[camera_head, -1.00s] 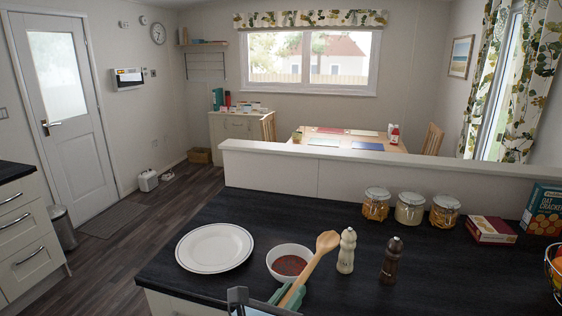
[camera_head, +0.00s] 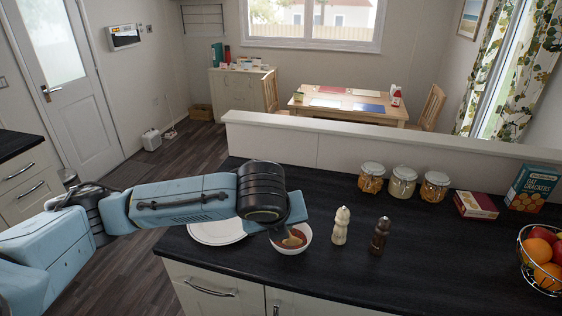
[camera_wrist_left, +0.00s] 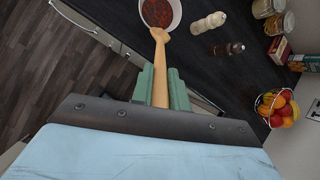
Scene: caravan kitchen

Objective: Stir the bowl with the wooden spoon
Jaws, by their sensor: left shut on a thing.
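The white bowl (camera_head: 301,247) of red-brown food stands on the dark counter, in front of the plate's right side. It also shows at the top of the left wrist view (camera_wrist_left: 178,14). My left gripper (camera_wrist_left: 160,75) is shut on the handle of the wooden spoon (camera_wrist_left: 160,50). In the head view the arm comes in from the left, and its wrist covers the bowl's left side and most of the spoon. The spoon's head (camera_head: 293,240) points down and appears within the bowl's rim. I cannot tell whether it touches the food. My right gripper is out of view.
A white plate (camera_head: 212,234) lies left of the bowl, partly under my arm. A pale mill (camera_head: 341,226) and a dark mill (camera_head: 380,236) stand close right. Jars (camera_head: 403,184), boxes (camera_head: 475,205) and a fruit basket (camera_head: 541,259) stand farther off. The counter's front right is clear.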

